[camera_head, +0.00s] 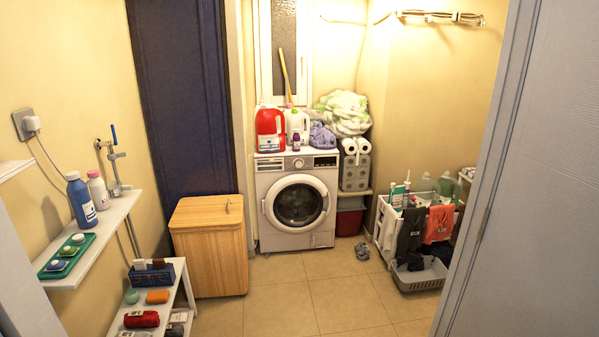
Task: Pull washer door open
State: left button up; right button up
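A white front-loading washer (264,181) stands against the back wall under a window, some distance ahead of me. Its round door (298,203) with a white ring and dark glass looks shut. A handle shows at the left edge of the ring. The control panel with a knob and dark display runs along the top front. Neither of my grippers shows in this view.
A wooden cabinet (208,247) stands left of the washer. A white rack with hanging clothes (412,236) and a grey basket (420,276) are on the right. Slippers (362,251) lie on the floor. A wall shelf (105,228) is at left. Tiled floor (300,295) before the washer is clear.

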aim_at(270, 207)
jog(key=i+u, duration=0.1)
jog(key=i, duration=1.55)
jog(key=i+l+z, duration=0.1)
jog(key=i+z, duration=0.35)
jog(key=i, duration=0.35)
jog(key=i+j+z, duration=0.2)
jog(key=i+z, duration=0.25)
jog(key=i, duration=0.4)
